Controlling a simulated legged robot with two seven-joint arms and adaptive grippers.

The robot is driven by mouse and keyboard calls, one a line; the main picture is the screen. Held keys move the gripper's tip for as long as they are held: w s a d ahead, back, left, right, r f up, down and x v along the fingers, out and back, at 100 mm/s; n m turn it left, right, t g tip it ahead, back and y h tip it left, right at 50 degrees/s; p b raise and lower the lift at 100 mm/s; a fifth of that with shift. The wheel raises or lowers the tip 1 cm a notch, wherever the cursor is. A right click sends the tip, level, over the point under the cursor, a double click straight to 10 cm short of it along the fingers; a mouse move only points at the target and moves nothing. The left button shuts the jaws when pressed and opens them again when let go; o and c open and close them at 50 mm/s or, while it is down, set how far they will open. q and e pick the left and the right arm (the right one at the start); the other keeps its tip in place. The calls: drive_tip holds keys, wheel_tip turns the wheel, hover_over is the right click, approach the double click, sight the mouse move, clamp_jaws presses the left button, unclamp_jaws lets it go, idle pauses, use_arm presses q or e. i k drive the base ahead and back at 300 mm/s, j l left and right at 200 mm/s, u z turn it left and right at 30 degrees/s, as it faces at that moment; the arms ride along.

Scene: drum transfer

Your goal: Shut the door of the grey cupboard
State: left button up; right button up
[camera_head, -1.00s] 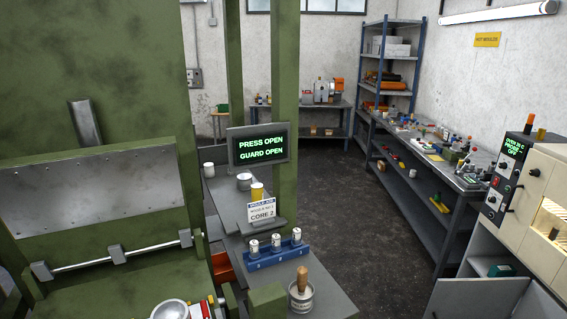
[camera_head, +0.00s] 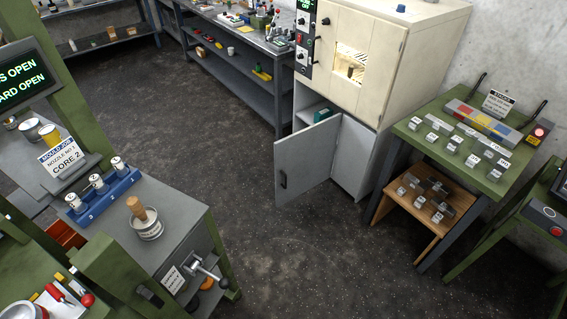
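The grey cupboard (camera_head: 352,160) stands under a cream oven-like cabinet, right of the middle in the head view. Its grey door (camera_head: 306,163) stands open and swung out towards me and to the left, with a dark handle (camera_head: 284,179) near its left edge. Part of the cupboard's inside shows above the door, with a dark green item (camera_head: 319,115) in it. The lower inside is hidden behind the door. Neither of my grippers is in view.
A green bench (camera_head: 465,140) with several small blocks stands right of the cupboard, a wooden stool (camera_head: 425,215) under it. A grey bench (camera_head: 185,220) and a green machine are at left. Dark floor (camera_head: 260,240) before the door is clear.

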sight(304, 158)
drive_tip(key=i+l+z, duration=0.15)
drive_tip(key=i+z, duration=0.25)
drive_tip(key=i+l+z, duration=0.15)
drive_tip(key=i, duration=0.3)
